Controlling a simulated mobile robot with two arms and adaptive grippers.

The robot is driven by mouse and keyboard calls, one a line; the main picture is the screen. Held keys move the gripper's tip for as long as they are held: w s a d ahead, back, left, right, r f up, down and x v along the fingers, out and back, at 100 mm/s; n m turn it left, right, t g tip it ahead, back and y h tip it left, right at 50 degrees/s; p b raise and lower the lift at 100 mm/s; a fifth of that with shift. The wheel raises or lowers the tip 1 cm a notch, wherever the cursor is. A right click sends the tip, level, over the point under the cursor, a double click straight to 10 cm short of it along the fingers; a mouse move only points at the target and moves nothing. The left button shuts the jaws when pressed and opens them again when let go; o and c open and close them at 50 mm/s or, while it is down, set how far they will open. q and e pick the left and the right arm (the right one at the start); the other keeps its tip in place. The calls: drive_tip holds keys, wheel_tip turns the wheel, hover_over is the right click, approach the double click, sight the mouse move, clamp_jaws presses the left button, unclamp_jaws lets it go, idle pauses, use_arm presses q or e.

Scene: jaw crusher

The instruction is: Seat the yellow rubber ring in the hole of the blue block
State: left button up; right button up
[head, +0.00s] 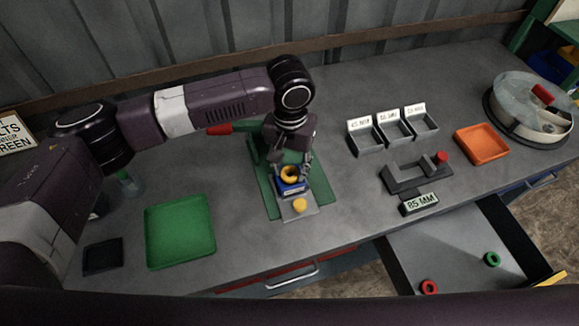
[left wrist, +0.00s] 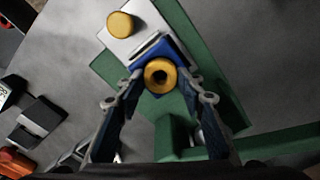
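The yellow rubber ring (head: 289,173) is at the blue block (head: 292,188), over its back part in the head view. In the left wrist view the ring (left wrist: 160,75) lies between the fingertips and overlaps the near edge of the blue block (left wrist: 152,50). My left gripper (head: 292,166) points down from above. Its fingertips (left wrist: 161,76) appear shut on the ring from both sides. The ring covers the hole of the block, so I cannot tell whether it is in it or just above. My right gripper is not in view.
The block sits on a green fixture (head: 316,190) with a grey plate and yellow button (head: 299,205). A green tray (head: 180,230) is left, an orange tray (head: 482,145) right. Small grey bins (head: 365,137) stand behind a gauge (head: 405,178). An open drawer (head: 450,255) holds red and green rings.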

sight(291, 170)
use_arm(q)
drive_tip(key=shift+o, duration=1.2)
drive_tip(key=shift+s+a+f, duration=0.1)
drive_tip(key=shift+s+f, duration=0.25)
drive_tip(key=shift+f, duration=0.5)
drive_tip(key=shift+o, duration=0.2)
drive_tip(key=shift+w+f, duration=0.1)
drive_tip(key=shift+w, duration=0.2)
drive_tip(key=shift+s, duration=0.1)
drive_tip(key=shift+r, duration=0.35)
wheel_tip(291, 170, up, 13)
drive_tip(key=b, duration=0.2)
drive_tip(key=shift+w, duration=0.2)
drive_tip(key=shift+r, duration=0.15)
